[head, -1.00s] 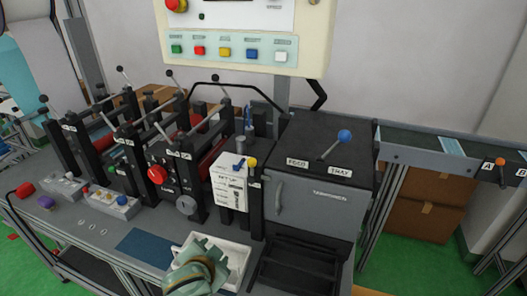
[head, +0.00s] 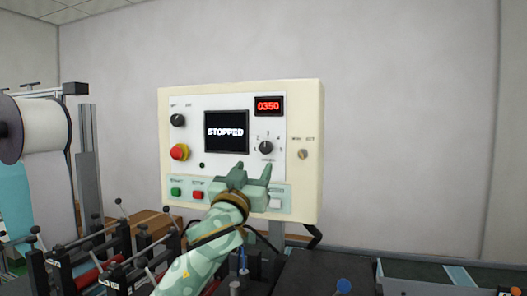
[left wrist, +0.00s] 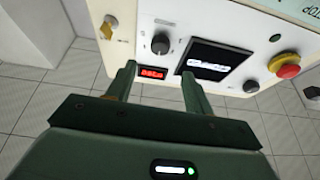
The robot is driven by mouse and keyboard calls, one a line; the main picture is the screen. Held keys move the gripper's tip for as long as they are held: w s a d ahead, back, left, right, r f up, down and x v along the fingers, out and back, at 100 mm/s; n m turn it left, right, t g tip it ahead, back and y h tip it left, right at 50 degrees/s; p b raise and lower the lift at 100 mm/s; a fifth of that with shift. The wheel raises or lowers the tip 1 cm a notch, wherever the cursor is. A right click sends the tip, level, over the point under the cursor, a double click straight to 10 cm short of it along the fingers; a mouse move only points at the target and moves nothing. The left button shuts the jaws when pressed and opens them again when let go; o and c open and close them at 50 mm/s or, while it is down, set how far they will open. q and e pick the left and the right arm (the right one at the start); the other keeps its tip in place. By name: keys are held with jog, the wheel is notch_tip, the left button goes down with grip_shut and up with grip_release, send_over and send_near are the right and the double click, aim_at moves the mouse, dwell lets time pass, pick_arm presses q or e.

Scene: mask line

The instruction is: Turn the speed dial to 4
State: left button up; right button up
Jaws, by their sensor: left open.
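The speed dial (head: 267,148) is a round black knob with small numbers around it, on the right half of the cream control panel (head: 315,120). Its pointer is too small to read. In the left wrist view the dial (left wrist: 160,43) appears between the screen and the key switch, just beyond the fingertips. My left gripper (head: 253,168) is open and empty in front of the panel, just below the dial. In the left wrist view its two fingers (left wrist: 158,70) stand apart, pointing at the panel, with no contact visible. My right gripper is not in view.
The screen (head: 227,131) reads STOPPED; a red display (head: 268,105) sits above the dial. A red emergency stop (head: 180,152), a black knob (head: 178,120) and a key switch (head: 303,154) are also on the panel. My gripper hides part of the button row.

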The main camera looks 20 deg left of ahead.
aim_at(265, 149)
pick_arm(q)
jog(key=p+x, duration=0.1)
jog(key=x, duration=0.8)
jog(key=shift+w+r, duration=0.1)
jog(key=shift+w, duration=0.15)
jog(key=c, duration=1)
